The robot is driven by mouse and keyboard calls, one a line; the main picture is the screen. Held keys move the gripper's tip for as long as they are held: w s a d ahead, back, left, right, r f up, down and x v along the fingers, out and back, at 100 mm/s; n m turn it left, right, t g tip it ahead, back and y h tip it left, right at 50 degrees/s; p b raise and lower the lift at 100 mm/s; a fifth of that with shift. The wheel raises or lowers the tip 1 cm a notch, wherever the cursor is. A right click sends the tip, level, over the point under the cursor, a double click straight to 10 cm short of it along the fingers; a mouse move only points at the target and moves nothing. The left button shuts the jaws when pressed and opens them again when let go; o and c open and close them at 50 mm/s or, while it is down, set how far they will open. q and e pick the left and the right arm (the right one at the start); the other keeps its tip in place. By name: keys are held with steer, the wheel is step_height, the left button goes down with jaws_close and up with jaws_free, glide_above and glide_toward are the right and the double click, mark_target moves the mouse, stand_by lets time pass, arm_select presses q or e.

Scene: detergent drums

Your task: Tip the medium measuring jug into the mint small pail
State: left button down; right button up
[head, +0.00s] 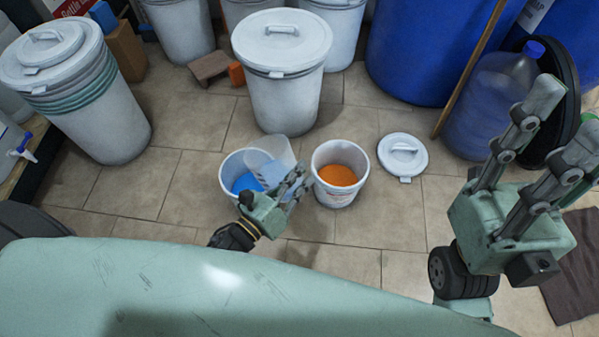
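The measuring jug (268,158), clear and tilted, is at the left small pail, over its right side. That pail (229,167) has a pale bluish rim, looks like the mint one, and shows bright blue contents. My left gripper (293,181) is shut on the jug at its near right side; its fingers and palm hide part of the jug. Whether anything is flowing from the jug cannot be seen. My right gripper (563,120) is raised at the right, its fingers apart and empty.
A white pail (345,195) with orange contents stands close right of my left gripper. A white lid (403,156) lies on the tiles. A lidded white drum (283,100) stands behind. A clear bottle (487,105) and blue drums (420,60) crowd the back right.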

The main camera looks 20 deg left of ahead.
mark_target(284, 170)
arm_select(q)
steer(key=shift+w+a+f+n, duration=0.25)
steer(key=shift+a+n, duration=0.25)
steer(key=shift+n, duration=0.05)
steer(key=shift+w+a+f+n, duration=0.2)
steer(key=shift+w+a+n, duration=0.05)
steer(key=shift+a+n, duration=0.3)
steer(key=shift+w+a+f+n+b, duration=0.2)
steer(key=shift+a+f+n+b, duration=0.1)
steer(key=shift+a+n, duration=0.25)
steer(key=shift+w+a+f+n+b, duration=0.15)
steer(key=shift+w+a+f+n, duration=0.1)
steer(key=shift+a+n, duration=0.25)
steer(key=shift+n, duration=0.25)
steer(key=shift+a, duration=0.1)
